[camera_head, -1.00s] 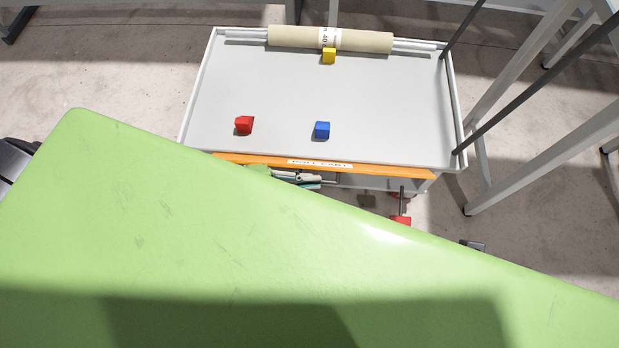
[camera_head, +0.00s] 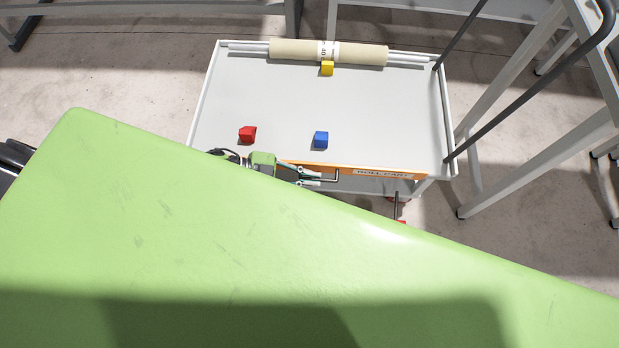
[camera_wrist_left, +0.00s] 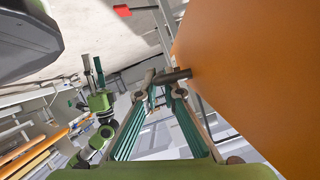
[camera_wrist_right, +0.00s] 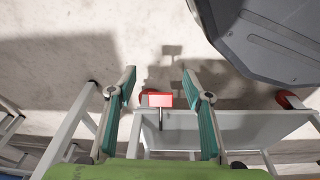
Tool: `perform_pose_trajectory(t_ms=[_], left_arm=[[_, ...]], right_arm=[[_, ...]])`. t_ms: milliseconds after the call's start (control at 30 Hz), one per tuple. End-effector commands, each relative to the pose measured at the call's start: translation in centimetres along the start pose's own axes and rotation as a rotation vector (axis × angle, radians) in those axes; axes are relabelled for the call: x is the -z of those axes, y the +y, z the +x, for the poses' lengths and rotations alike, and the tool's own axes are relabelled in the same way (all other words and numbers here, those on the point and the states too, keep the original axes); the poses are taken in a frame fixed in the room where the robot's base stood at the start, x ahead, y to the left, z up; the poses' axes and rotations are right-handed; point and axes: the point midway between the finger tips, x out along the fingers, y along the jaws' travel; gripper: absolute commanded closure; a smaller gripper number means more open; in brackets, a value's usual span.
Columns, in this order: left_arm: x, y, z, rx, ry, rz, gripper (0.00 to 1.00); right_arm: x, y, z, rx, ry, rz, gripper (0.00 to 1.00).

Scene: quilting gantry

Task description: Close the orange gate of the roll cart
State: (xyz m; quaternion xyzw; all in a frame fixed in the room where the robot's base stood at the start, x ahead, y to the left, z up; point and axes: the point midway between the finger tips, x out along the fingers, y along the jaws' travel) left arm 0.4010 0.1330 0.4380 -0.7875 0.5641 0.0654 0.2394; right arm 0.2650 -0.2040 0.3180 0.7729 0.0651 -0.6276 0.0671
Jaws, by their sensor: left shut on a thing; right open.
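The orange gate (camera_head: 350,171) shows in the head view as a strip with a "ROLL CART" label, along the near edge of the grey roll cart (camera_head: 270,105). Its orange panel (camera_wrist_left: 250,75) fills the right of the left wrist view. My left gripper (camera_head: 318,179) is shut on the dark gate handle (camera_head: 337,175); the left wrist view shows its fingertips (camera_wrist_left: 165,82) around the handle beside the panel. My right gripper (camera_wrist_right: 160,80) is open and empty, with a red block-like part (camera_wrist_right: 157,100) beyond its fingers. The green surface hides the gate's lower part in the head view.
A large green surface (camera_head: 180,230) fills the foreground. Grey frame legs (camera_head: 530,160) stand at right.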

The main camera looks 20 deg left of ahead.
Motion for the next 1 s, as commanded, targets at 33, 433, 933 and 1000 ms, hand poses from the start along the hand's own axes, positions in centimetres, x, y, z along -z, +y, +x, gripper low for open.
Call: perform_pose_trajectory(t_ms=[33, 433, 933, 1000], left_arm=[[0.3, -0.7, -0.1, -0.004, 0.0, -0.018, 1.0], [0.3, -1.2, -0.1, -0.047, 0.001, -0.125, 1.0], [0.3, -1.2, -0.1, -0.049, 0.002, -0.13, 0.86], [0.3, -1.1, -0.1, -0.05, 0.002, -0.13, 0.86]], right_arm=[[-0.4, 0.0, 0.3, 0.001, -0.005, -0.001, 0.54], [-1.9, -0.1, 1.9, 0.002, -0.013, -0.003, 0.54], [-1.9, -0.1, 2.0, 0.001, -0.013, -0.003, 0.54], [-1.9, -0.1, 2.0, 0.001, -0.013, -0.003, 0.54]])
